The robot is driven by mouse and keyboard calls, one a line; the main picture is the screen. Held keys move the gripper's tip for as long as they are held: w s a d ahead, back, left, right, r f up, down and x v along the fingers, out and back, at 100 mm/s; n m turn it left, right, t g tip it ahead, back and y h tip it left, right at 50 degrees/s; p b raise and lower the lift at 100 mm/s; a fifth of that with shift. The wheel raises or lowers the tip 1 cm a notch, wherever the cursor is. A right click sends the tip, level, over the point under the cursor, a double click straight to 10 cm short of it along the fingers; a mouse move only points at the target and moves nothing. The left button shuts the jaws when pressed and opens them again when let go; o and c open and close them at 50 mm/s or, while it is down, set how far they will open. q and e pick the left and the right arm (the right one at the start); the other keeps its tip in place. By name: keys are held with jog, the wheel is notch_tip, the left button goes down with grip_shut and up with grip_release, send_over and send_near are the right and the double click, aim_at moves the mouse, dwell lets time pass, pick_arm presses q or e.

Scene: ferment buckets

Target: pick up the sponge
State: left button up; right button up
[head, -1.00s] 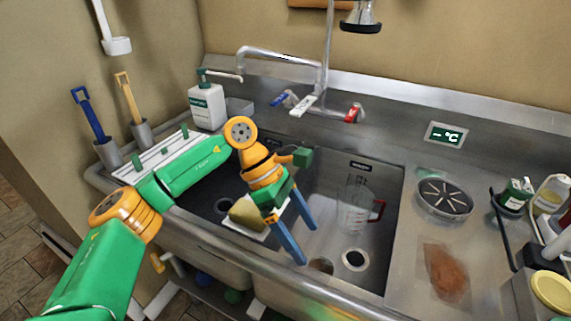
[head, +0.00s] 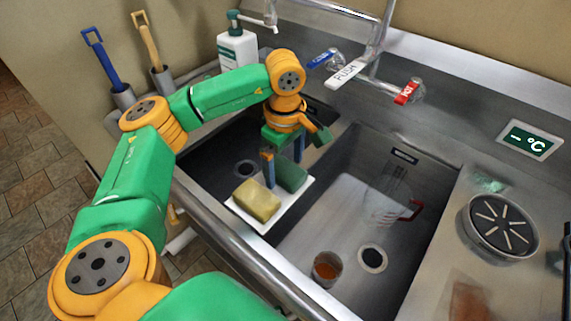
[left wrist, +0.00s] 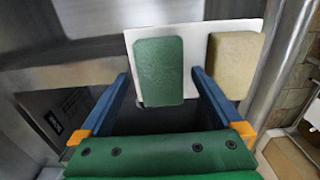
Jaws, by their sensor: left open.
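A yellow sponge (head: 257,200) lies on a white tray (head: 262,223) that sits at the divider between the two sink basins. A green pad (head: 291,177) lies beside it on the same tray. My left gripper (head: 284,172) points down over the tray, open, with its blue fingers at the green pad. In the left wrist view the green pad (left wrist: 160,72) shows between the open fingertips, and the yellow sponge (left wrist: 232,62) is outside them, to the right. I cannot tell whether a finger touches the pad. My right gripper is out of view.
The right basin holds a clear jug with a red handle (head: 414,211) and a small cup of amber liquid (head: 326,268). The faucet (head: 372,50) and a soap bottle (head: 238,48) stand behind. The sink's front rim (head: 240,252) runs close to the tray.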

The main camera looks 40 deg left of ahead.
aim_at(289, 172)
pick_arm(q)
jog(key=c, duration=1.3)
jog(key=shift+r, duration=0.15)
jog(key=shift+r+b, duration=0.3)
jog(key=shift+r, duration=0.05)
jog(key=r, duration=0.1)
jog(key=d+r+b, duration=0.1)
jog(key=r, duration=0.1)
jog(key=shift+s+d+r, duration=0.1)
jog(key=shift+s+r, duration=0.05)
jog(key=shift+r, duration=0.05)
jog(key=s+d+r, duration=0.1)
jog(key=d+r, duration=0.2)
jog(key=d, duration=0.1)
jog(key=s+d+r, duration=0.2)
jog(key=d, duration=0.2)
jog(key=s+d+r, duration=0.2)
jog(key=d+r, duration=0.1)
jog(key=d, duration=0.1)
jog(key=shift+r+p, duration=0.3)
jog(key=shift+r, duration=0.05)
